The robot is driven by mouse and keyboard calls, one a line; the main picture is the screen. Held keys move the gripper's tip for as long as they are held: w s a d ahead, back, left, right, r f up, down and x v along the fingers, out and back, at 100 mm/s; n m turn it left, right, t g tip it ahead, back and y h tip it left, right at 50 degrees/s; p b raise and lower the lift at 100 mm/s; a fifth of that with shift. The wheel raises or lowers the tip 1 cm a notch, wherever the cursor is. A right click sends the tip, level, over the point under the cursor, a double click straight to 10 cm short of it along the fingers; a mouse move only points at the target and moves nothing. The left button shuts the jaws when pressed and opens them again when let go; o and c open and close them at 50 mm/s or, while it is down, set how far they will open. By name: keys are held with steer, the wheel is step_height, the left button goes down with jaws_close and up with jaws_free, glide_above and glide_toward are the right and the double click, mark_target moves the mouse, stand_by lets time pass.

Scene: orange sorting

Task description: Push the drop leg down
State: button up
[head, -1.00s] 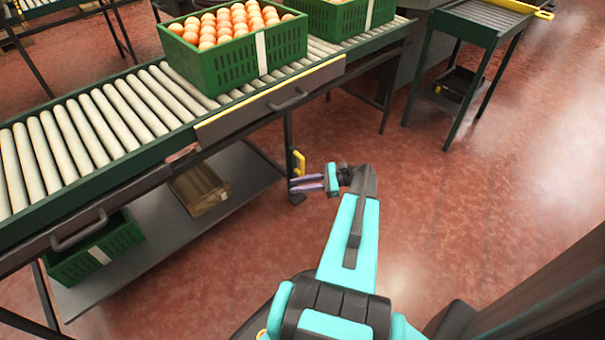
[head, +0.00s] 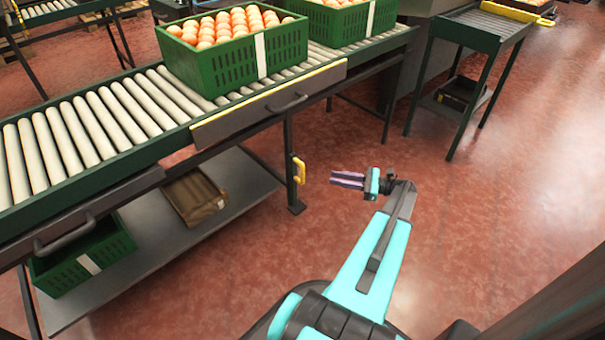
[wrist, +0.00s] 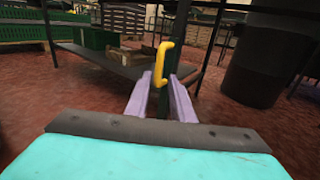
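The drop leg (head: 289,160) is a dark upright post under the front edge of the roller conveyor, with a foot (head: 296,207) at the floor. A yellow handle (head: 299,170) sits on its side. In the wrist view the yellow handle (wrist: 159,64) stands in front of the dark post, beyond my fingertips. My gripper (head: 332,179) is to the right of the handle in the head view, apart from it. Its two purple fingers (wrist: 160,88) are spread with a gap between them, and nothing shows held.
The conveyor (head: 130,118) carries green crates of oranges (head: 238,62). A lower shelf (head: 170,255) holds a cardboard box (head: 196,195) and a green crate (head: 85,262). A small roller stand (head: 470,60) is at upper right. The red floor around my arm is clear.

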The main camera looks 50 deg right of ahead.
mark_target(303, 172)
steer(key=shift+b+x, duration=2.7)
steer(key=shift+x, duration=4.15)
jaws_close()
